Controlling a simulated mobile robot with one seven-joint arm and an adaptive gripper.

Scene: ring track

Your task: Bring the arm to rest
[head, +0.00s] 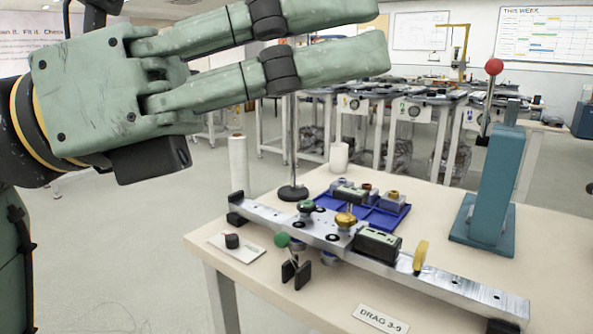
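My gripper (374,32) is raised at the top left of the head view, its worn green fingers pointing right. The fingers are apart with a gap between them, and I see nothing held. It is in front of and above the table (230,243), clear of the things on it. Part of my arm is cut off by the left edge.
A metal rail (450,283) with knobs and a black block (377,244) lies across the table. Behind it are a blue tray (376,216) and a white cylinder (238,166). A teal lever press (495,185) stands at right. Other tables fill the background.

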